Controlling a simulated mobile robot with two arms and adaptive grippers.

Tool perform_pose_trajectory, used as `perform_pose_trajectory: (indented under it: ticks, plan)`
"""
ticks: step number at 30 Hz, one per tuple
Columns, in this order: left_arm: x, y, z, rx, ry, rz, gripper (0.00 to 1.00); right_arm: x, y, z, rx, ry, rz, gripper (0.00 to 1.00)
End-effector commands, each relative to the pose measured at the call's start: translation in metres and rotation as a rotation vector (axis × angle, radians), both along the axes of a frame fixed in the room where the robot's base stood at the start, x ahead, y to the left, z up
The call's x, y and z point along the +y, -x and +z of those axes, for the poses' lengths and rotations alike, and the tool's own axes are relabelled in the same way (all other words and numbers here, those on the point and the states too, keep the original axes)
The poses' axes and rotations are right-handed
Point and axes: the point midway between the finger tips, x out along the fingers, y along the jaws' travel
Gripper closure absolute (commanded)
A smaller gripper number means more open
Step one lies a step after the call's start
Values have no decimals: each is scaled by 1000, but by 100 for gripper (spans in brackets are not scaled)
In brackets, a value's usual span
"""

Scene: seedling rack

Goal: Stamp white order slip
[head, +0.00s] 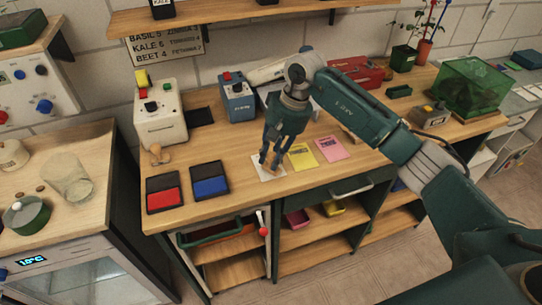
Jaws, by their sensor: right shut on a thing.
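A white order slip (259,172) lies on the wooden bench, partly hidden by my right gripper. My right gripper (271,161) points down over the slip, shut on a small wooden-coloured stamp (276,168). The stamp is mostly hidden by the fingers, and I cannot tell whether its base touches the paper. A yellow slip (302,156) and a pink slip (330,148) lie to the right. A red ink pad (164,198) and a blue ink pad (210,186) lie open to the left. Another wooden stamp (157,155) stands behind the red pad. My left gripper is out of view.
A cream machine (160,120) and a blue machine (237,100) stand at the back of the bench. A red toolbox-like case (357,72) and a green seedling box (471,88) are farther right. Bench space between the blue pad and the white slip is clear.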

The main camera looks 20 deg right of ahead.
Motion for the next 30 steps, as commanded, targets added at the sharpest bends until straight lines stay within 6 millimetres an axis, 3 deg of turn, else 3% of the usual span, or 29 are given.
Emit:
perform_pose_trajectory:
  ticks: [18, 30]
  plan:
    - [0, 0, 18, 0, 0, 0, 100, 0, -2, 56, -8, -2, 0, 95]
    - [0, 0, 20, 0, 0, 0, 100, 1, -2, 65, -7, -3, 0, 95]
